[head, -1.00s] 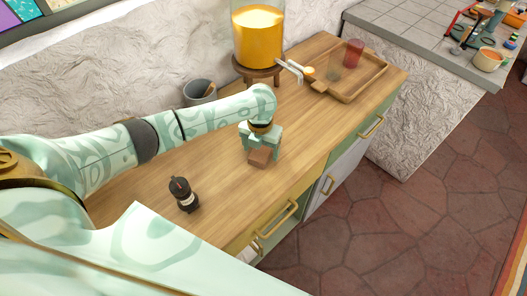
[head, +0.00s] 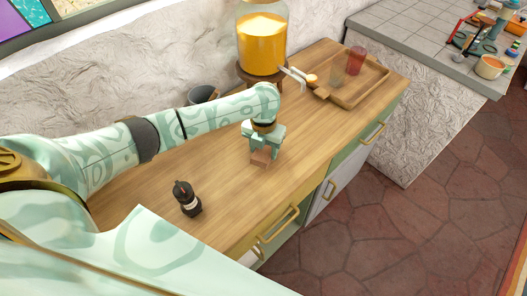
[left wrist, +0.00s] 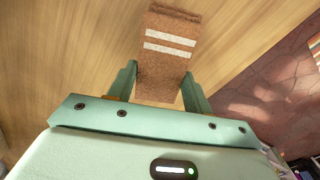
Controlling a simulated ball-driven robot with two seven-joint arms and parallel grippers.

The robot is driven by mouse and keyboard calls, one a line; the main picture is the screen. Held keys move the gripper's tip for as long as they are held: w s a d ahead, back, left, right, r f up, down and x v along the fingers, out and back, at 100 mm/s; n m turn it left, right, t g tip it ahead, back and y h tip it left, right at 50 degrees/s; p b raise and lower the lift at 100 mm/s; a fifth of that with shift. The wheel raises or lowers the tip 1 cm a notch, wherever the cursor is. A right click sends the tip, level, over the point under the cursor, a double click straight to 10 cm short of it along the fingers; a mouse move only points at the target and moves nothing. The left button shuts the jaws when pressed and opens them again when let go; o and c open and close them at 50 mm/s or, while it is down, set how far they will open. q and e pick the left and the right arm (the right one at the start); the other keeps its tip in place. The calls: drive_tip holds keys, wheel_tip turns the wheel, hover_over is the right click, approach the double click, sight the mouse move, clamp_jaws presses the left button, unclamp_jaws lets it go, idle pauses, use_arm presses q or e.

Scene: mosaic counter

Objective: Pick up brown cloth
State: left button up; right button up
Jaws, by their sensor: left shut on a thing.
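The brown cloth (head: 261,157) is a small folded piece between the fingers of my left gripper (head: 262,153), over the wooden counter. In the left wrist view the cloth (left wrist: 169,42) shows two white stripes and sticks out past the fingers. My left gripper, also in the left wrist view (left wrist: 161,82), is shut on the cloth from both sides. I cannot tell whether the cloth touches the counter. My right gripper is not in view.
A dark moka pot (head: 187,198) stands on the counter (head: 150,190) nearer me. A grey pot (head: 201,94), a jar of orange liquid (head: 262,45) on a stand and a wooden tray (head: 345,97) with cups are further back. The counter around the cloth is clear.

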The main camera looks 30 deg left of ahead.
use_arm(q)
drive_tip(key=s+d+r+p, duration=0.5)
drive_tip(key=s+d+r, duration=0.4)
drive_tip(key=d+r, duration=0.1)
drive_tip(key=shift+s+d+p, duration=0.15)
drive_tip(key=shift+s+p, duration=0.15)
drive_tip(key=shift+p, duration=0.1)
drive_tip(key=shift+o, duration=0.9)
drive_tip(key=shift+r, duration=0.1)
